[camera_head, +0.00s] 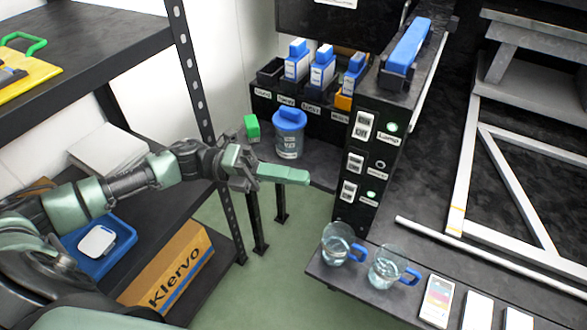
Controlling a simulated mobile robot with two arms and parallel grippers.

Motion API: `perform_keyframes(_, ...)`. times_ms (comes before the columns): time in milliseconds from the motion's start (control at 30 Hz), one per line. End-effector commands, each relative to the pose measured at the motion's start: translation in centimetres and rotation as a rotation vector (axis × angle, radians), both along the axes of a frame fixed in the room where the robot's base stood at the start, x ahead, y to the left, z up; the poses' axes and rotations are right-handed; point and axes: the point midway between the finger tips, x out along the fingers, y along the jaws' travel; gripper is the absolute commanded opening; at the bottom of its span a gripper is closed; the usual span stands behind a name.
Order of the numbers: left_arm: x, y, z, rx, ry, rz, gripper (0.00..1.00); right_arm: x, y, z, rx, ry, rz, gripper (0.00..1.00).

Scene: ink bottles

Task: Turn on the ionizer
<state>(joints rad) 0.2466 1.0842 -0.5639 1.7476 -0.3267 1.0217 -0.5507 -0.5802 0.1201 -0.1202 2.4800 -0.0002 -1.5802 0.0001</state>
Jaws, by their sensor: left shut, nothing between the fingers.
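A black control panel (382,106) stands upright right of centre with three white rocker switches in a column. The top switch (362,126) is labelled Lamp, and its round light (393,127) glows green. The middle switch (354,163) has a dark round indicator (380,164). The bottom switch (348,192) has a small pale greenish indicator (371,194). The lower two labels are too small to read, so I cannot tell which switch is the ionizer's. My left gripper (306,178) is shut and empty, pointing right, left of the lower switches and apparently apart from them. My right gripper is not in view.
A blue-lidded jar (288,133) and a green-topped item (252,128) stand behind my left gripper. Boxed ink bottles (322,66) sit in black bins. Two glass jugs (336,244) (386,266) stand on the shelf below the panel.

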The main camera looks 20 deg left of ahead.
Motion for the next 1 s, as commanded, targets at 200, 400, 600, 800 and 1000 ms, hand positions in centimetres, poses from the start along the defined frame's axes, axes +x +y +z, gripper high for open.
perform_keyframes(200, 0.7, -4.9, 0.6, -0.004, -0.005, -0.003, 0.0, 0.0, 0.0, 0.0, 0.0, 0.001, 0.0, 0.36)
perform_keyframes(400, 2.7, -6.8, 1.1, -0.001, -0.006, 0.001, 0.0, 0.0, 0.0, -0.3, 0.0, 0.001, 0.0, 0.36)
perform_keyframes(600, 4.5, -6.9, 1.6, 0.0, -0.002, 0.0, 0.0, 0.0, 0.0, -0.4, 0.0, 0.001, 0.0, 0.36)
perform_keyframes(800, 4.8, -6.9, 1.8, 0.0, -0.001, 0.0, 0.0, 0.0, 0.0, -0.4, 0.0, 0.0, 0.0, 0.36)
perform_keyframes(1000, 4.8, -6.9, 1.8, 0.0, 0.0, 0.0, 0.0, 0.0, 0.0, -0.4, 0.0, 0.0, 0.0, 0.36)
